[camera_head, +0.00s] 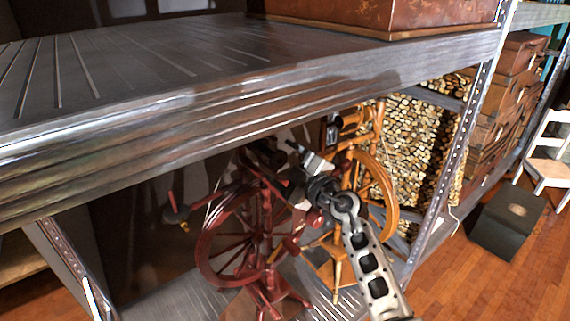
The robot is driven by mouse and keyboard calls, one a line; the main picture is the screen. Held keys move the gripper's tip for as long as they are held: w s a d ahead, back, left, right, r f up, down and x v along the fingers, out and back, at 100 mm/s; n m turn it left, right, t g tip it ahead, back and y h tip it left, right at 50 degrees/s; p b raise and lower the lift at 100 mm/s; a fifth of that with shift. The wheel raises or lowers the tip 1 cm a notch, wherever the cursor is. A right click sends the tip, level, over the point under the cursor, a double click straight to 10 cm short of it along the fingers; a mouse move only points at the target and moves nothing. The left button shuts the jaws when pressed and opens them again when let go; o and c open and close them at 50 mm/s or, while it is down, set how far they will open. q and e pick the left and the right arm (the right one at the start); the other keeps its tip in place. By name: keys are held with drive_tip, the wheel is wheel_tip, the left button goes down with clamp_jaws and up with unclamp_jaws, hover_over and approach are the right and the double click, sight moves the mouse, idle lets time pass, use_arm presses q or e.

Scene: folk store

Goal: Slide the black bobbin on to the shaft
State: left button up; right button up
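A dark red spinning wheel (205,237) stands on the lower shelf, under the upper shelf. My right arm comes in from the lower right, and my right gripper (297,172) is at the upper part of this wheel, in front of its frame. Light finger parts show there, but they are small and overlap dark parts, so I cannot tell if they are open or shut. Dark parts (268,155) show at the wheel's top. I cannot tell for certain which is the black bobbin or the shaft. My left gripper is not in view.
The metal upper shelf (130,60) overhangs the wheel closely and carries a brown box (350,12). A lighter wooden spinning wheel (389,190) stands close behind my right arm. A shelf post (455,165) is to the right, then stacked cases (500,100) and a black box (507,222).

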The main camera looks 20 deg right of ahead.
drive_tip(key=shift+s+d+f, duration=0.1)
drive_tip(key=shift+s+d, duration=0.05)
drive_tip(key=shift+s, duration=0.2)
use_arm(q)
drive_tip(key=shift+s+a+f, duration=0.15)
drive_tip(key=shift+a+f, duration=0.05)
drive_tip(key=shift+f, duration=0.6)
use_arm(e)
drive_tip(key=v, duration=1.5)
